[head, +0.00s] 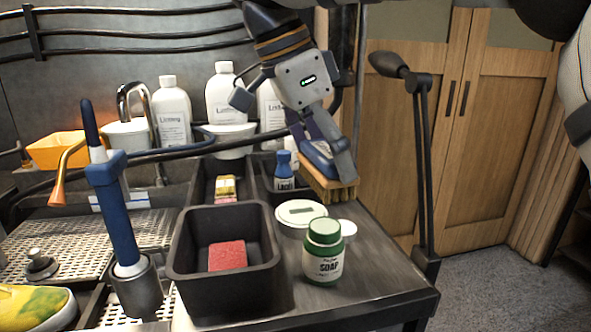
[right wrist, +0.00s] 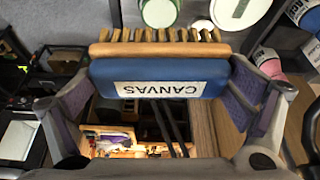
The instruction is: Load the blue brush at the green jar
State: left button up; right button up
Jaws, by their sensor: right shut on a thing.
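My right gripper (head: 322,150) comes down from the top of the head view and is shut on the blue brush (head: 321,160). The brush has a wooden block and tan bristles facing down. In the right wrist view the blue brush (right wrist: 158,92) lies between both fingers, with an upside-down "CANVAS" label and the bristles towards the top. The green jar (head: 324,262), marked "SOAP", stands upright near the counter's front right, below and apart from the brush. Its green top shows in the head view. My left gripper is not in view.
A white round tub (head: 300,207) and a small white disc (head: 348,228) stand close behind the jar. A black bin (head: 190,270) with a red sponge (head: 227,256) is left of it. A blue-capped bottle (head: 284,178) stands behind. A thin lamp post (head: 423,180) rises at the right edge.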

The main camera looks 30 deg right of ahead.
aim_at(326, 200)
jog(key=f, duration=0.4)
jog(key=shift+d+f, duration=0.3)
jog(key=shift+f, duration=0.7)
jog(key=shift+a+f, duration=0.1)
jog(key=shift+f, duration=0.55)
dwell(1.0)
jog(key=shift+r, duration=3.55)
